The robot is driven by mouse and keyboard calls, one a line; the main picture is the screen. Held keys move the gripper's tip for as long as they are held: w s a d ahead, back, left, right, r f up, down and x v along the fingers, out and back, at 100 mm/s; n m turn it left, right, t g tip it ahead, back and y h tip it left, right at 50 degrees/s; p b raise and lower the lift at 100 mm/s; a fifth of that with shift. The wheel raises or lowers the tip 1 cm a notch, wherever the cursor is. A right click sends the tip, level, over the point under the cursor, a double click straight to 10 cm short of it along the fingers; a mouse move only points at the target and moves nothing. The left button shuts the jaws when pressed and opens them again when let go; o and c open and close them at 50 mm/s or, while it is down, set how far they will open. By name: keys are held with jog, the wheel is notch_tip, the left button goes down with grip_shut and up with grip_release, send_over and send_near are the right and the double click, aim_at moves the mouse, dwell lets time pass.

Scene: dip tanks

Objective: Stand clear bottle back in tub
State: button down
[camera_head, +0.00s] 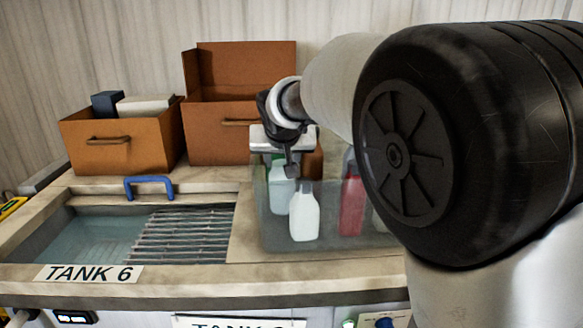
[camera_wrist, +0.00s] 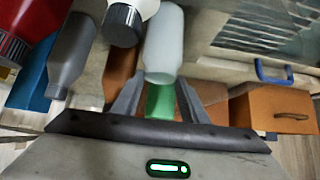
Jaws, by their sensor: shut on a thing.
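The clear bottle (camera_head: 281,190) is pale and see-through, with a green cap (camera_wrist: 160,102). My gripper (camera_head: 287,165) is shut on it near the cap, and the wrist view shows the cap between the two fingers (camera_wrist: 155,98). The bottle looks upright in the head view, seen through the front wall of the clear tub (camera_head: 275,238). I cannot tell whether its base touches the tub floor. The bottle body (camera_wrist: 164,45) also shows in the wrist view.
A white bottle (camera_head: 304,217) stands close in front, and a red bottle (camera_head: 351,200) stands to the right. A grey bottle (camera_wrist: 72,50) shows in the wrist view. Tank 6 (camera_head: 95,236) with its grating lies left. Brown boxes (camera_head: 115,142) stand behind. My arm hides the right side.

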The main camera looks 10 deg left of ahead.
jog(key=shift+f, duration=0.95)
jog(key=c, duration=1.1)
grip_release()
jog(key=b+v, duration=0.1)
jog(key=v, duration=1.1)
jog(key=shift+s+a+r, duration=0.1)
